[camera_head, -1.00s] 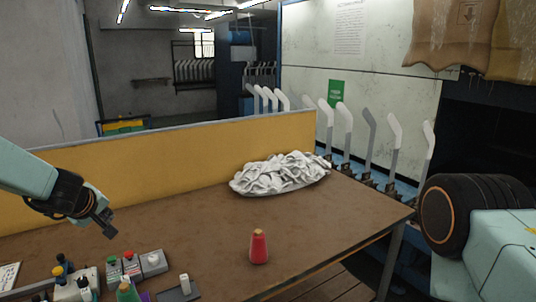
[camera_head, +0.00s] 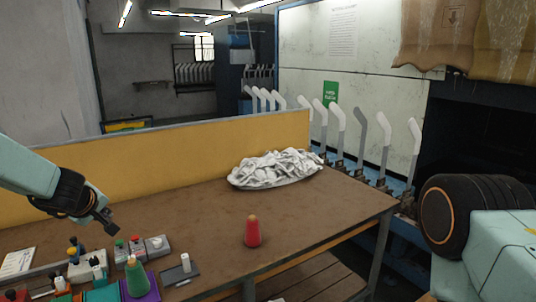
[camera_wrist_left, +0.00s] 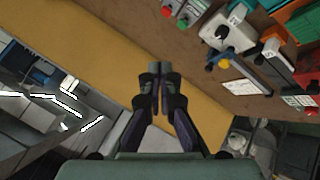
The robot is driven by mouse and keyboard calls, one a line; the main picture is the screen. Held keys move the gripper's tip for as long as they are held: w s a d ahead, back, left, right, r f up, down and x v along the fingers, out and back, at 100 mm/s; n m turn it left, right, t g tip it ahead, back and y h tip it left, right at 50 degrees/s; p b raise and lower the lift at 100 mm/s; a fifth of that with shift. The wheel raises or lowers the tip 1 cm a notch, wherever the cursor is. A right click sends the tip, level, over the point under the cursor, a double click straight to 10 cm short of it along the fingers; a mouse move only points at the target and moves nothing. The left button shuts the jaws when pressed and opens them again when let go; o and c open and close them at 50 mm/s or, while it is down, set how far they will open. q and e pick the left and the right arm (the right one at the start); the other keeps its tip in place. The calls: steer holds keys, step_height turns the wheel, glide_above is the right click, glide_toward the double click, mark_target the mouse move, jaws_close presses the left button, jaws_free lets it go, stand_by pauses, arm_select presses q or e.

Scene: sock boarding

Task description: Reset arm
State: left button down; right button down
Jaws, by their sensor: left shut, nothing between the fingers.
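My left gripper (camera_head: 108,221) comes in from the left in the head view, above the left part of the brown table (camera_head: 185,215). It is shut with nothing in it. The left wrist view shows its two fingers (camera_wrist_left: 161,72) together in front of the yellow panel (camera_wrist_left: 110,40). A pile of white socks (camera_head: 275,168) lies at the back of the table. A red cone of yarn (camera_head: 252,231) stands near the front edge. My right gripper is not in view; part of my right arm shows at the right edge.
Control boxes with buttons (camera_head: 137,247), a green cone (camera_head: 136,277) and a small grey device (camera_head: 181,270) crowd the front left of the table. A row of upright boarding forms (camera_head: 362,135) stands behind the table's right end. The table's middle is clear.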

arm_select(q)
steer(key=s+d+f+m+g+b, duration=0.25)
steer(key=s+d+f, duration=0.25)
steer(key=s+f, duration=0.6)
steer(key=s+d+f+m+g+b, duration=0.15)
steer(key=s+d+f+m, duration=0.35)
steer(key=s+f, duration=0.6)
steer(key=s+d+f+m+g+h+b, duration=0.1)
steer(key=s+d+f+b, duration=0.1)
steer(key=s+f, duration=0.3)
steer(key=s+d+f+m+g+b, duration=0.2)
steer(key=s+d+f, duration=0.2)
steer(key=s, duration=0.8)
steer(key=s+d+f+m+g+h+b, duration=0.1)
steer(key=s+d+f+g+b, duration=0.1)
steer(key=s+f, duration=0.5)
steer(key=shift+s+d+h, duration=0.3)
steer(key=shift+s+d, duration=0.1)
steer(key=shift+s, duration=0.35)
